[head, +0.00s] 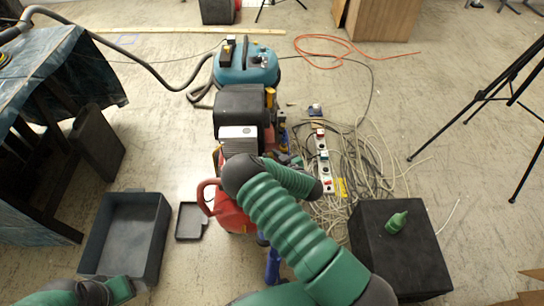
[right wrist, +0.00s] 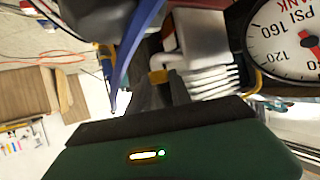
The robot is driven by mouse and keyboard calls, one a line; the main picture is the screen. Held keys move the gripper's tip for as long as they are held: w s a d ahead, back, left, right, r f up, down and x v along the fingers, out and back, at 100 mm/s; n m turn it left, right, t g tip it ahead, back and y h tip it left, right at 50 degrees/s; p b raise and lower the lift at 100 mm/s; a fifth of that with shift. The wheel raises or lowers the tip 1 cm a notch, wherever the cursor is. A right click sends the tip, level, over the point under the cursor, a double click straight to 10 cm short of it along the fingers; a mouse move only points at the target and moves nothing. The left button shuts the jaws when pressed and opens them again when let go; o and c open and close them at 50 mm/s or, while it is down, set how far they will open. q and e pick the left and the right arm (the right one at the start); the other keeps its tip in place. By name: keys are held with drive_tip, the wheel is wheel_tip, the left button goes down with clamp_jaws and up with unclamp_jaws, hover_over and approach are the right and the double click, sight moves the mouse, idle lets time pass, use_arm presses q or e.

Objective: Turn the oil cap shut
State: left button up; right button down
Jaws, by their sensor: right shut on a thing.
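A red compressor unit (head: 232,212) stands in the middle of the floor in the head view, with a black top and a white ribbed engine block (head: 238,140). The ribbed block also shows in the right wrist view (right wrist: 205,70). My right arm reaches over the unit and hides part of it. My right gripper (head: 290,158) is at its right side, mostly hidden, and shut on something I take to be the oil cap. The cap itself cannot be made out. A small green bottle (head: 396,222) lies on a black box. My left gripper's fingers do not show.
The black box (head: 385,262) stands at right. Tangled cables (head: 350,160) and a power strip (head: 323,165) lie beside the unit. A teal vacuum (head: 246,65) is behind it. A grey bin (head: 128,235) and tripod legs (head: 480,95) flank it. A pressure gauge (right wrist: 285,38) shows close up.

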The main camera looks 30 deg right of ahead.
drive_tip(key=shift+d+r+p, duration=0.1)
drive_tip(key=shift+r+p, duration=0.1)
drive_tip(key=shift+p, duration=0.25)
drive_tip(key=n+y+p, duration=0.3)
drive_tip(key=shift+d+f+y, duration=0.1)
drive_tip(key=shift+d+y, duration=0.1)
drive_tip(key=shift+y, duration=0.1)
drive_tip(key=shift+f, duration=0.15)
drive_tip(key=shift+a+g, duration=0.1)
drive_tip(key=shift+g, duration=0.2)
drive_tip(key=c, duration=1.2)
unclamp_jaws()
